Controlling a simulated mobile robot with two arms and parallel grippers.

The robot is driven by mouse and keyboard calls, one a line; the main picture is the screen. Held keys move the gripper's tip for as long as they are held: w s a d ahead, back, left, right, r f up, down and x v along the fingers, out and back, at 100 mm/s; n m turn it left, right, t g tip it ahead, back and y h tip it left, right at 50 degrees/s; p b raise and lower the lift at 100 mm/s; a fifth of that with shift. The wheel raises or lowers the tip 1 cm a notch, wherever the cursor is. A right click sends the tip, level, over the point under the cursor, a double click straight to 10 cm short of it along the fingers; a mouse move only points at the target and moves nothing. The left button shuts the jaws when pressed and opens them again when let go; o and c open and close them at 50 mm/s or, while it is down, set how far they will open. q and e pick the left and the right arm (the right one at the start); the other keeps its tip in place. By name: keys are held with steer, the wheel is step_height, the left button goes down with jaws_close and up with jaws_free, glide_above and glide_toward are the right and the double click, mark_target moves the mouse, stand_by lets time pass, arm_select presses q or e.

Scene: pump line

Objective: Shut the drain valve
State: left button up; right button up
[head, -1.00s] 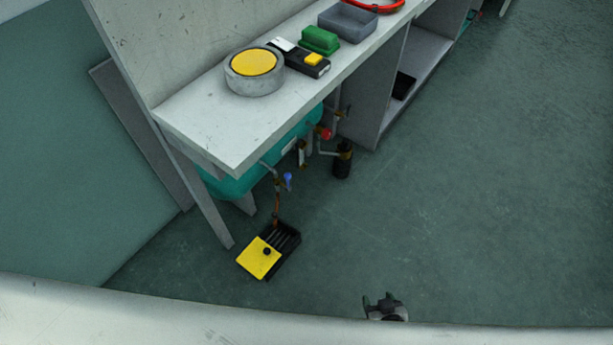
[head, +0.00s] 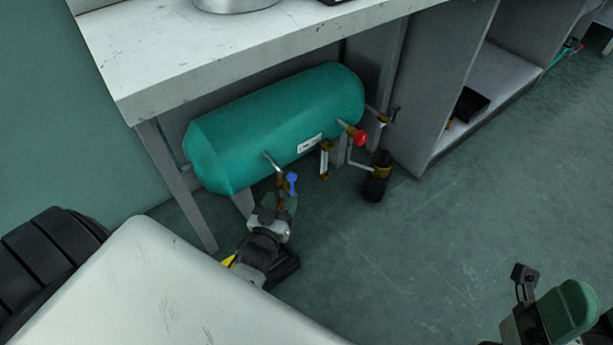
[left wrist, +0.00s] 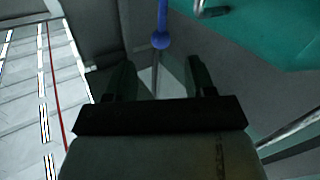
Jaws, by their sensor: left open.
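The drain valve has a blue handle (head: 292,181) with a rounded end, on a pipe below the teal tank (head: 275,120). In the left wrist view the blue handle (left wrist: 161,38) hangs down from the top, its ball end just beyond the fingertips and roughly centred between them. My left gripper (head: 277,205) is open and empty, just below the handle in the head view; it also shows in the left wrist view (left wrist: 160,75). The arm hides part of the drain pipe. My right gripper (head: 535,290) is at the lower right, cut by the frame, away from the tank.
A white bench (head: 200,55) overhangs the tank. A red knob (head: 360,137) and a black-and-brass fitting (head: 376,178) are to the right of the handle.

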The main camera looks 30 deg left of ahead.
mark_target(292, 186)
arm_select(q)
steer(key=w+a+b, duration=0.2)
steer(key=w+b, duration=0.1)
steer(key=w, duration=0.7)
jaws_close()
